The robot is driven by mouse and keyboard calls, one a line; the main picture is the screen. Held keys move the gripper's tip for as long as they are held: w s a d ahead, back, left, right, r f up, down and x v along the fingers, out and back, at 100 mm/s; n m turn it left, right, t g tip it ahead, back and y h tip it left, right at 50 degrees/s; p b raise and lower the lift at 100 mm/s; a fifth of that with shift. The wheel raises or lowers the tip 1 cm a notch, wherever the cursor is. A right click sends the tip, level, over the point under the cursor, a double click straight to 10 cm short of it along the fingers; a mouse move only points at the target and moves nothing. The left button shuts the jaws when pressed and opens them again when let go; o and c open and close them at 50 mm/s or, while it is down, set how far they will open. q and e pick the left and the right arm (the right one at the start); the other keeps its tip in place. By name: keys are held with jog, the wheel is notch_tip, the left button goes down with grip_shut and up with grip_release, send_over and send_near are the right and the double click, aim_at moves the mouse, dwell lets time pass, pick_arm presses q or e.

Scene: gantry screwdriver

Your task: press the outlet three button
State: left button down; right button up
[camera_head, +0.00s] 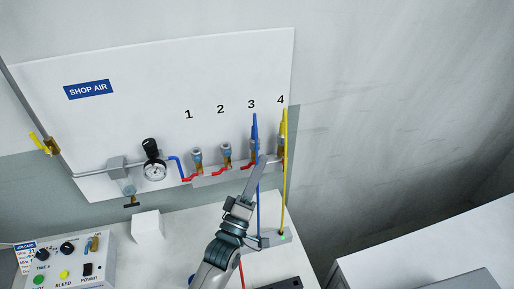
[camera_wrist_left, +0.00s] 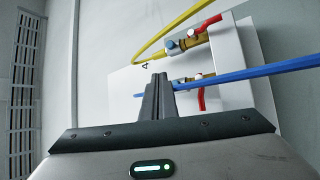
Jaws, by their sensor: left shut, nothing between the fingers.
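Outlet three (camera_head: 253,152) is on the white panel under the number 3, with a blue hose (camera_head: 255,125) at it. In the left wrist view its brass fitting (camera_wrist_left: 197,77) has a small light-blue round piece (camera_wrist_left: 178,82), which may be the button, and a red lever (camera_wrist_left: 201,99). My left gripper (camera_head: 262,161) is shut and empty, its tips in front of or beside outlet three. In the wrist view the fingertips (camera_wrist_left: 158,78) are just left of the round piece; I cannot tell whether they touch it. They partly cover the blue hose. My right gripper is not in view.
Outlet four (camera_wrist_left: 185,43) with its yellow hose (camera_head: 285,185) is close beside. Outlets one (camera_head: 197,156) and two (camera_head: 227,150) are to the left, then a gauge (camera_head: 154,171). A control box (camera_head: 70,262) stands at the lower left.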

pick_arm(q)
jog(key=s, duration=0.1)
jog(key=s+d, duration=0.1)
jog(key=s, duration=0.1)
jog(key=shift+s+p, duration=0.25)
jog(key=shift+p, duration=0.15)
dwell(0.7)
